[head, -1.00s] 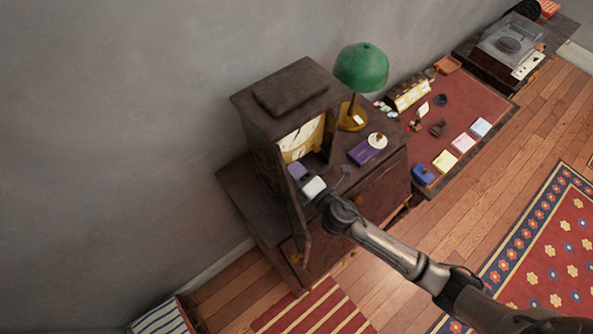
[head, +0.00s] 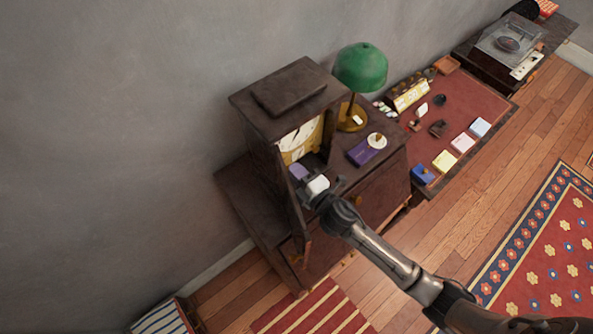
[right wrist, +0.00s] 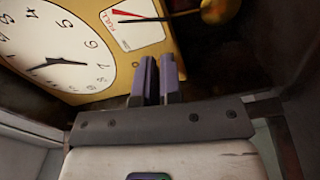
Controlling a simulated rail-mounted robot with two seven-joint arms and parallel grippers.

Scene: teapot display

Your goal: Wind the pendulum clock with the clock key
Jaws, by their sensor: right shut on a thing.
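The pendulum clock (head: 290,88) is a dark wooden case with its front open. Its cream dial (head: 303,138) faces out, and in the right wrist view the numbered dial (right wrist: 60,55) has dark hands. My right gripper (head: 299,172) is inside the case opening, below the dial. Its purple fingers (right wrist: 154,75) are nearly together and point at the yellow plate. The clock key is hidden, presumably between them. My left gripper is out of view.
Case walls stand close on both sides of my right gripper. A green lamp (head: 360,68), a purple box (head: 361,154) and a white round item (head: 377,140) stand on the cabinet to the right. A red-topped table (head: 460,100) is beyond.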

